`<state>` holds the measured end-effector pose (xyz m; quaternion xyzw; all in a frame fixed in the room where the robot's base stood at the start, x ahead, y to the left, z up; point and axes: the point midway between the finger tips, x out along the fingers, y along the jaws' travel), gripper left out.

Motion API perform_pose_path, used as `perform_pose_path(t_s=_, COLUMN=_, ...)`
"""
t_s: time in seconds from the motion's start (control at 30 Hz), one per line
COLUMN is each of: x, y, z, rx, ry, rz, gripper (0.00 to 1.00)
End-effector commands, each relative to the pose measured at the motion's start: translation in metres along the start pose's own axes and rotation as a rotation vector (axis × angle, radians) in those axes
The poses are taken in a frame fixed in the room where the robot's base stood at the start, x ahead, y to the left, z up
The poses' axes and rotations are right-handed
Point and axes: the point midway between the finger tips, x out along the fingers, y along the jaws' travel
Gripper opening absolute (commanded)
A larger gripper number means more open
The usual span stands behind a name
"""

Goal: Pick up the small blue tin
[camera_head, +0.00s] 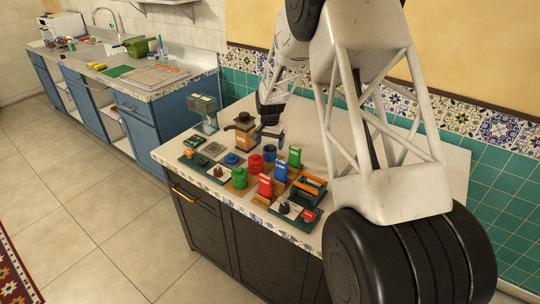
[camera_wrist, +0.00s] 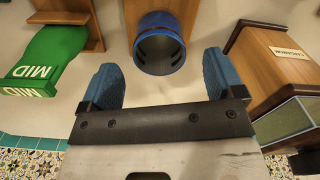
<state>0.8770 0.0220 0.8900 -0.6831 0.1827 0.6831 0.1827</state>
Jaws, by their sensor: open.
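The small blue tin (camera_wrist: 160,45) is a short dark-blue cylinder at the top middle of the wrist view, its near round end dark. It also shows in the head view (camera_head: 269,156), on the worktop behind a red tin (camera_head: 256,163). My gripper (camera_wrist: 160,62) is open, with one blue finger to the left and one to the right. In the wrist view the tin appears between and just beyond the fingertips, and I see no finger touching it. In the head view my gripper (camera_head: 270,131) is low over the worktop, just behind the tin.
A wooden box labelled cardamom (camera_wrist: 275,70) stands close by my right finger. A green MID packet (camera_wrist: 45,58) is at the left. The worktop (camera_head: 345,150) also holds a green tin (camera_head: 239,177), upright packets and a dark green crate (camera_head: 305,192). Tiled wall behind.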

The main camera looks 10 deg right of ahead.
Motion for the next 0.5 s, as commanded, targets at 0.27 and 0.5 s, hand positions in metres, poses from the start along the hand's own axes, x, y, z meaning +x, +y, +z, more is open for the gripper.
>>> perform_pose_path(t_s=0.27, x=0.018, y=0.001, z=0.001, rx=0.0, ry=-0.001, rz=0.0, gripper=0.87)
perform_pose_path(t_s=0.5, x=0.044, y=0.001, z=0.002, rx=0.0, ry=-0.001, rz=0.001, gripper=0.87)
